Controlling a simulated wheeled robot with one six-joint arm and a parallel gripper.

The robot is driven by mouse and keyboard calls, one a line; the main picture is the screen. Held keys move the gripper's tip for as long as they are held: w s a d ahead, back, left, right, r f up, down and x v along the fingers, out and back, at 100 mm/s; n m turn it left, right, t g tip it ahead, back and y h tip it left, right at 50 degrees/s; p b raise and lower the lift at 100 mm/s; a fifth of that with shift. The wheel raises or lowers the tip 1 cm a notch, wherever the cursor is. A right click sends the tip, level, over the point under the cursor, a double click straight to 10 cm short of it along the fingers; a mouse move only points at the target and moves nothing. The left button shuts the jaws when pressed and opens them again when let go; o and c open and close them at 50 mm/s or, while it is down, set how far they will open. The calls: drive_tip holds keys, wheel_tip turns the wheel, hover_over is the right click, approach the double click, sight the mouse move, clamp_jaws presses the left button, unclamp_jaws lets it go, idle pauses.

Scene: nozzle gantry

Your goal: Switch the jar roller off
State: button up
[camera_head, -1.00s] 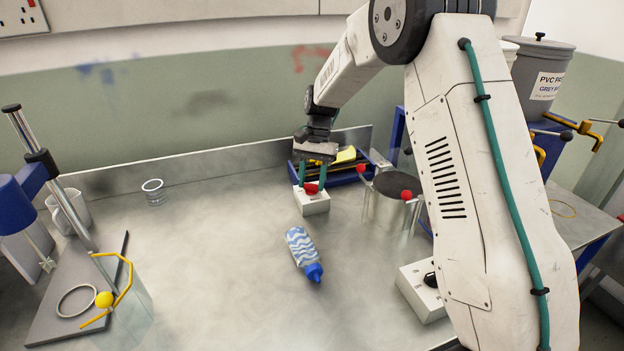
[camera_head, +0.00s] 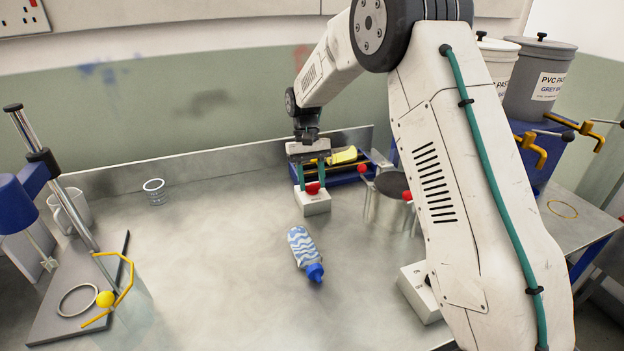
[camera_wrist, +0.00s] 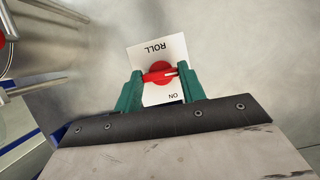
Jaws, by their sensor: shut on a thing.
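A white switch box (camera_head: 312,203) stands on the bench with a red rotary knob (camera_head: 312,188) on it. In the wrist view its white plate (camera_wrist: 158,50) reads "ROLL" at the far end and "ON" at the near end, both upside down. The red knob (camera_wrist: 157,73) carries a white mark at its right end, between the two words. My gripper (camera_head: 311,178) points down at the box, with its green fingers shut on the knob from both sides. It also shows in the wrist view (camera_wrist: 160,82). Any "OFF" label is hidden or absent.
A metal drum (camera_head: 386,208) with red-tipped parts stands right of the switch box. A blue tray (camera_head: 346,175) with a yellow item lies behind. A blue-and-white bottle (camera_head: 303,250) lies in front. A socket box (camera_head: 420,291) is nearer. The bench left of the switch is mostly clear.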

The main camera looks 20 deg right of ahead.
drive_tip(key=shift+n, duration=0.4)
drive_tip(key=o, duration=1)
drive_tip(key=v, duration=0.8)
drive_tip(key=shift+f, duration=0.1)
